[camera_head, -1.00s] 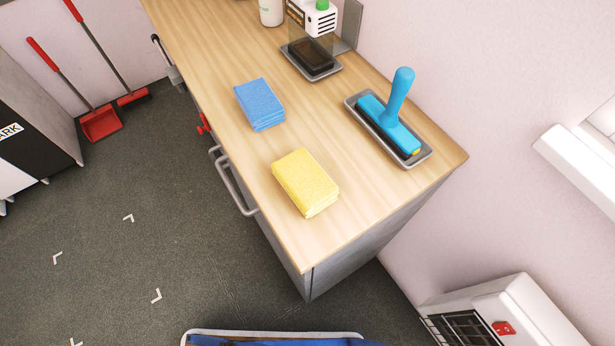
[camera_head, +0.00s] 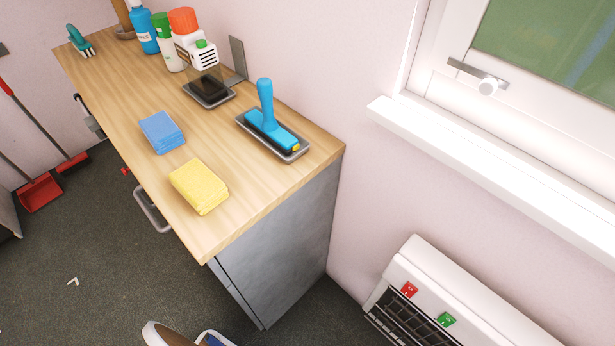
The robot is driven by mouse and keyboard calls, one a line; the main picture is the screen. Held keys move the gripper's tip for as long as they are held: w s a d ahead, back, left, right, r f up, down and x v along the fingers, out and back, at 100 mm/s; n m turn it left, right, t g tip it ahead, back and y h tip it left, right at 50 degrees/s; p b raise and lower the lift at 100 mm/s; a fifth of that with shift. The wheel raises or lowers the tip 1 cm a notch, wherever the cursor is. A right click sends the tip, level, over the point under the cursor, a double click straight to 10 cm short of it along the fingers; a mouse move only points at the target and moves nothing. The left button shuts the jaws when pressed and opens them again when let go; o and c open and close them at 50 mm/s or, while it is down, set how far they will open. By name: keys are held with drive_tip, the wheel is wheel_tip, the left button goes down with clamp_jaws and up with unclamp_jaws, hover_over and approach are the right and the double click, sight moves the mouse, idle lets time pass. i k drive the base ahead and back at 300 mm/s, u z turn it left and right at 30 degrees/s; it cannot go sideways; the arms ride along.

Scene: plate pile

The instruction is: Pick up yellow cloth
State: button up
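The yellow cloth (camera_head: 199,186) is a folded, thick stack lying flat near the front end of the wooden counter top (camera_head: 240,208). Nothing covers it and nothing touches it. A folded blue cloth stack (camera_head: 161,132) lies behind it, a clear gap apart. My gripper is not in view.
A blue-handled brush (camera_head: 268,120) stands in a grey tray to the right of the cloth. A drawer handle (camera_head: 152,210) sticks out on the left. A heater (camera_head: 440,300) is at lower right.

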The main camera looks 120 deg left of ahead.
sight(201, 187)
drive_tip(key=z, duration=0.05)
drive_tip(key=i, duration=0.7)
drive_tip(key=u, duration=4.5)
drive_tip(key=i, duration=0.5)
drive_tip(key=k, duration=1)
drive_tip(key=u, duration=0.6)
drive_tip(key=i, duration=0.65)
drive_tip(key=z, duration=1)
